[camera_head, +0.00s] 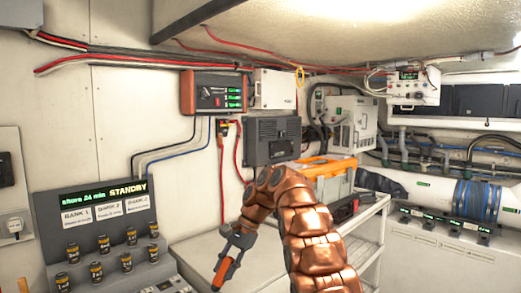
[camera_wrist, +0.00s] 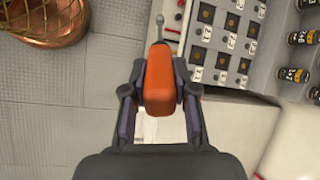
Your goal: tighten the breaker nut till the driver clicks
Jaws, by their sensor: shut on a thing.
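My gripper (camera_head: 232,258) is in the lower middle of the head view, shut on an orange-handled driver (camera_head: 222,275) that slants down to the left. In the wrist view my gripper (camera_wrist: 160,95) has a finger on each side of the orange handle (camera_wrist: 159,82). A thin metal shank with a small rounded tip (camera_wrist: 160,18) sticks out beyond the handle. The tip is near the left edge of a panel with dark square fittings (camera_wrist: 207,40); I cannot tell whether it touches anything. I cannot pick out the breaker nut in either view.
A red-and-grey charger (camera_head: 213,92) and a dark grey box (camera_head: 272,140) hang on the wall. A white shelf unit (camera_head: 372,235) stands right of my arm.

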